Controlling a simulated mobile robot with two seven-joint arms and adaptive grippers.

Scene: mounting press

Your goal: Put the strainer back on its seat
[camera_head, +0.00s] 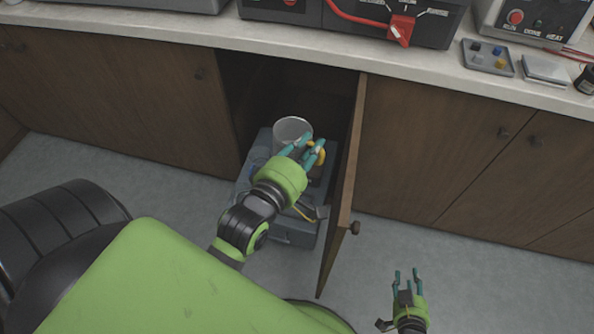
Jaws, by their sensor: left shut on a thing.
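A pale, round, open-topped cup (291,127), which looks like the strainer, is in the open cabinet, above or on a grey unit (292,233). My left gripper (312,142) reaches in from the front, its teal fingers at the cup's near right side. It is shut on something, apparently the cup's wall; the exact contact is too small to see. A yellow part (319,152) shows beside the right finger. The seat cannot be made out; my gripper and arm cover part of the unit. My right gripper (407,273) is open and empty, low over the floor at the right.
The cabinet door (341,200) stands open just right of my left gripper, its knob (355,228) facing right. The counter (270,37) overhangs above, carrying machines and a small grey tray (487,58). The floor (460,265) at the right is clear.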

